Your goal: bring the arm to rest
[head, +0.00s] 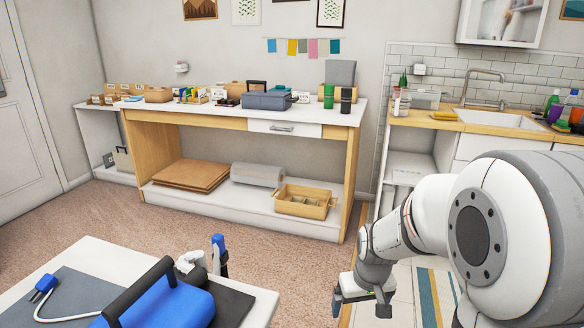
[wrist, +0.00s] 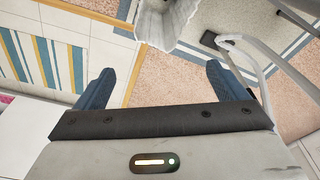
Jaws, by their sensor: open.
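My gripper (head: 362,305) hangs low in the head view, right of the near table, over the edge between the carpet and the tiled floor. In the wrist view its two blue-grey fingers (wrist: 157,92) stand wide apart. Nothing is between them but floor farther below. My arm reaches in from the right side of the head view and bends down to the gripper. The gripper touches nothing that I can see.
A near white table (head: 95,258) holds a blue machine with a black handle (head: 165,298). A long workbench (head: 220,120) with tools stands at the back wall. A sink counter (head: 480,120) is at right. Carpet (head: 280,262) between them is clear.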

